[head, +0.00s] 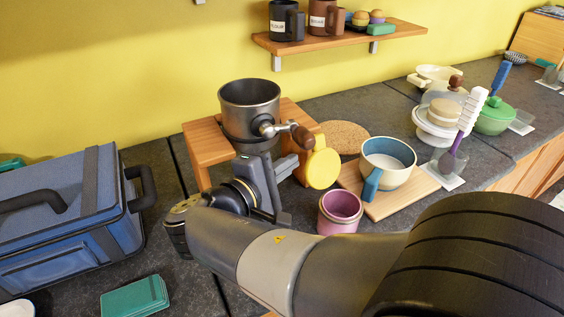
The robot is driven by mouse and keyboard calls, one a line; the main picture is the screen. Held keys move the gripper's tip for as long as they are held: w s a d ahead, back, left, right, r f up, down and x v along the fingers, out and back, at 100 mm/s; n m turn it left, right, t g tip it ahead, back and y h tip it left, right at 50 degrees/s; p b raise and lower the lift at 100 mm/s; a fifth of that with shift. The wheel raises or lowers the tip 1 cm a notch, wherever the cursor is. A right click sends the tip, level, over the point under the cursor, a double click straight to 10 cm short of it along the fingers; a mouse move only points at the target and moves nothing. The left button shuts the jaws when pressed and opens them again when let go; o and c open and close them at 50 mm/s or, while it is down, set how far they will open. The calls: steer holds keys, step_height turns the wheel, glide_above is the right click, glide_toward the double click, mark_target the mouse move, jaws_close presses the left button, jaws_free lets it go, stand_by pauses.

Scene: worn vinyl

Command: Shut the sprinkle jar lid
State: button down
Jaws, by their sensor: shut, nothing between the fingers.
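The sprinkle jar looks to be the pink-purple open jar (340,212), which stands upright on the counter in the head view, just left of the wooden board. A round yellow lid (323,166) stands raised on edge behind and slightly left of the jar's mouth. The jar's opening is uncovered. How the lid joins the jar is hard to make out. My gripper (292,164) is shut and empty, left of the yellow lid and close to it in the picture. I cannot tell if they touch. My forearm crosses in front, close to the jar's base.
A dark metal pot with a crank (249,100) sits on a wooden stand (208,143) behind my gripper. A blue-and-cream mug (388,165) stands on the wooden board (405,198). A blue box (65,220) is at left. A cork mat (343,136) lies behind.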

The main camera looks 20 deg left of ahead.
mark_target(321, 162)
steer(key=shift+x, duration=1.65)
steer(key=shift+s+b, duration=0.1)
steer(key=shift+b, duration=0.35)
